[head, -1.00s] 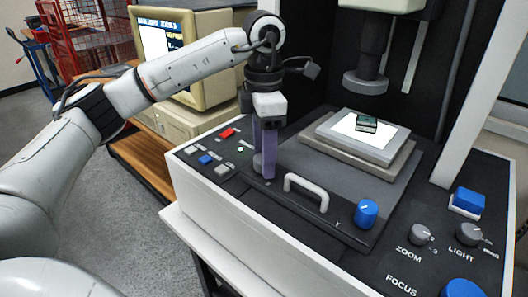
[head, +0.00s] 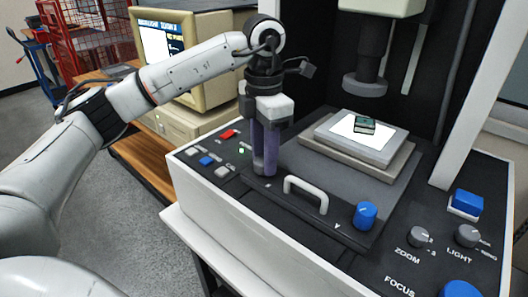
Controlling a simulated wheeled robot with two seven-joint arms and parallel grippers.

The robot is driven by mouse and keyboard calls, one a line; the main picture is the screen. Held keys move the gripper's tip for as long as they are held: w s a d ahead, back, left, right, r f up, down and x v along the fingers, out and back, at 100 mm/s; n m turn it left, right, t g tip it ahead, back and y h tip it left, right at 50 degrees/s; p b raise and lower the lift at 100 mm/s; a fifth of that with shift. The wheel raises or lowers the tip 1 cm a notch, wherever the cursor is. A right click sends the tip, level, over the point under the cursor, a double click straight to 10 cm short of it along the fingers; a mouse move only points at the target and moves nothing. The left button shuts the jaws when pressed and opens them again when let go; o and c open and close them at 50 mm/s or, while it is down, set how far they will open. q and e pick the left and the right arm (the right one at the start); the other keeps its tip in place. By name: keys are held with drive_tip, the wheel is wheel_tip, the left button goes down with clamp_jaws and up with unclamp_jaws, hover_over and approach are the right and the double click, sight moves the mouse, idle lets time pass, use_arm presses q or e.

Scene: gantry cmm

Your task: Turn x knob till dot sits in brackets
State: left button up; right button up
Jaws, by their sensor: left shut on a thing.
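My left gripper (head: 265,168) points straight down at the left part of the machine's black stage plate. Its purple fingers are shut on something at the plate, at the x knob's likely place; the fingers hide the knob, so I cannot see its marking. The monitor screen (head: 152,38) at the back left shows blue and white areas with text. My forearm covers part of it, and I cannot make out a dot or brackets. A small dark green part (head: 365,125) sits on the bright stage glass (head: 345,127). My right gripper is out of view.
A white handle (head: 306,190) stands right of the fingers, then the blue Y knob (head: 365,215). Grey ZOOM (head: 418,237) and LIGHT (head: 467,235) knobs are farther right. Red (head: 228,133) and blue (head: 206,161) buttons lie left of the fingers. The lens column (head: 367,75) hangs above the stage.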

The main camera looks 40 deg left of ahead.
use_arm(q)
drive_tip(key=shift+n, duration=0.8)
drive_tip(key=shift+n+p, duration=0.4)
drive_tip(key=shift+n, duration=0.7)
drive_tip(key=o, duration=1.1)
drive_tip(key=shift+r, duration=0.55)
wheel_tip(320, 180, up, 9)
drive_tip(key=shift+r+p, duration=0.15)
drive_tip(key=shift+p, duration=0.75)
